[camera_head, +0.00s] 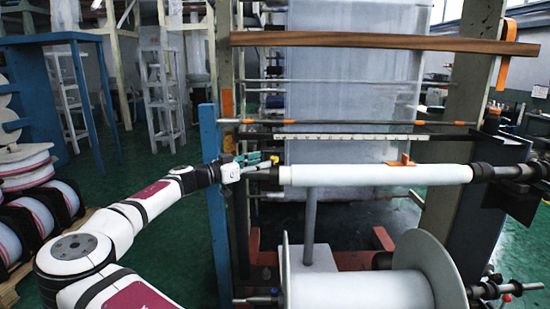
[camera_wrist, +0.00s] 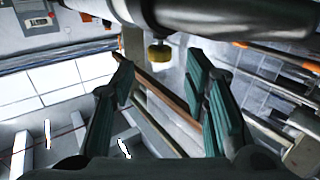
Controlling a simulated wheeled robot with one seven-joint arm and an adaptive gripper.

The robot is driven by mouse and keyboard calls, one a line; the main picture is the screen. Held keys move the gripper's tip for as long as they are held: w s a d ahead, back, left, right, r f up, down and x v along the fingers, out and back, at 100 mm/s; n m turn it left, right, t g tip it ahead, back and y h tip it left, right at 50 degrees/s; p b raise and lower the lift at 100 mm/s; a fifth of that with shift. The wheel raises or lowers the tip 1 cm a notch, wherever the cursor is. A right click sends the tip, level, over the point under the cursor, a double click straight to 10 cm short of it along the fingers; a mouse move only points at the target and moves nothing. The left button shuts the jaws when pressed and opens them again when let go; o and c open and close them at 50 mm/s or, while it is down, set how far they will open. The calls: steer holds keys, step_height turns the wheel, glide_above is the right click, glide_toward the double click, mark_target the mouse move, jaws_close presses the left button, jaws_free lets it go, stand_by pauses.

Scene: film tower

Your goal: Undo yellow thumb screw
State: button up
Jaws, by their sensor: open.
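The yellow thumb screw (camera_wrist: 159,53) shows in the wrist view as a small round knob under a dark metal shaft end. It lies ahead of my gripper (camera_wrist: 160,66), roughly centred between the two green fingers. The fingers are spread apart and nothing is held between them. In the head view, my gripper (camera_head: 262,159) is at the left end of the white roll, and a small yellow spot, the thumb screw (camera_head: 275,158), shows at its fingertips. Whether the fingers touch the screw cannot be told.
The white roll (camera_head: 375,174) lies across the machine frame, right of my gripper. A blue upright post (camera_head: 213,190) stands close by my wrist. A large white spool (camera_head: 360,290) sits below. Stacked reels (camera_head: 28,168) stand at the left. Green floor is open between.

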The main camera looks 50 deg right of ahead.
mark_target(274, 158)
steer(key=shift+p+x, duration=0.45)
steer(key=shift+x, duration=2.65)
jaws_close()
